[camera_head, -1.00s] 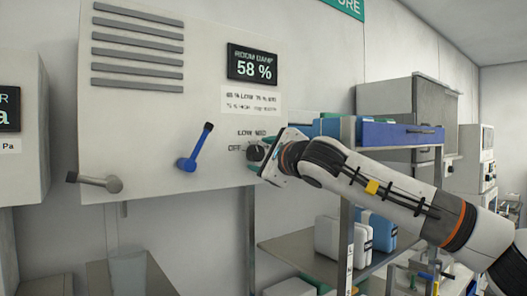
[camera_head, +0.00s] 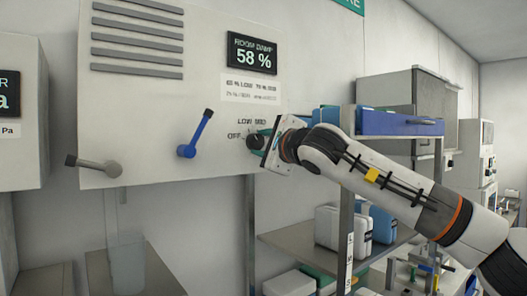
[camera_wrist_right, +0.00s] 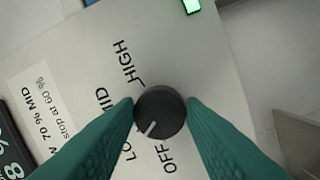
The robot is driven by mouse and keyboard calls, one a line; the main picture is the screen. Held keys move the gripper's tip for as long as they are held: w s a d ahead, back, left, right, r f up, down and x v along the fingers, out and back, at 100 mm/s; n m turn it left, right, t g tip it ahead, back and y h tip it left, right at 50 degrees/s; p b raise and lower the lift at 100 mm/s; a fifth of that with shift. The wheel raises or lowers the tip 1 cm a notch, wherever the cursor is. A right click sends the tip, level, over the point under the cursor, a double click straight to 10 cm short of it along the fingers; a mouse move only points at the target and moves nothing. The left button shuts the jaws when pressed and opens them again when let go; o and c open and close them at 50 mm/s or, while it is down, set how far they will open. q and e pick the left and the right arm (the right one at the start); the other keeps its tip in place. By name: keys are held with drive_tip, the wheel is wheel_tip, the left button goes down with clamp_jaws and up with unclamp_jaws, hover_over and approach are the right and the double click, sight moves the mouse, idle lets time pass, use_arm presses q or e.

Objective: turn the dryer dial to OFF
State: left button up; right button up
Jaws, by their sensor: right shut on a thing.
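The dryer dial is a round black knob on the white dryer panel (camera_head: 140,120). In the head view the dial (camera_head: 254,142) sits at the panel's lower right, partly behind my right gripper (camera_head: 262,142). In the right wrist view the dial (camera_wrist_right: 160,112) lies between the green fingers of my right gripper (camera_wrist_right: 160,110), which are shut on its sides. Its pale pointer line aims down-left, between the LOW and OFF labels (camera_wrist_right: 168,155). MID and HIGH are printed further round. My left gripper is in neither view.
A blue lever (camera_head: 195,135) and a grey lever (camera_head: 95,166) stick out from the panel left of the dial. A humidity display (camera_head: 252,54) reads 58 %. A shelf with a blue tray (camera_head: 400,127) stands right, behind my right arm.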

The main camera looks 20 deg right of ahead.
drive_tip(key=shift+f+n+b, duration=0.3)
drive_tip(key=shift+n+b, duration=0.35)
drive_tip(key=shift+n, duration=0.25)
drive_tip(key=shift+r+n+b, duration=0.1)
drive_tip(key=shift+n+b, duration=0.35)
drive_tip(key=shift+n, duration=0.45)
drive_tip(key=shift+r+n+t+y+b, duration=0.1)
drive_tip(key=shift+n+t+y+b, duration=0.25)
drive_tip(key=shift+n, duration=0.85)
drive_tip(key=shift+d+n+y, duration=0.1)
drive_tip(key=shift+n+y, duration=0.15)
drive_tip(key=shift+n, duration=1.05)
drive_tip(key=o, duration=1)
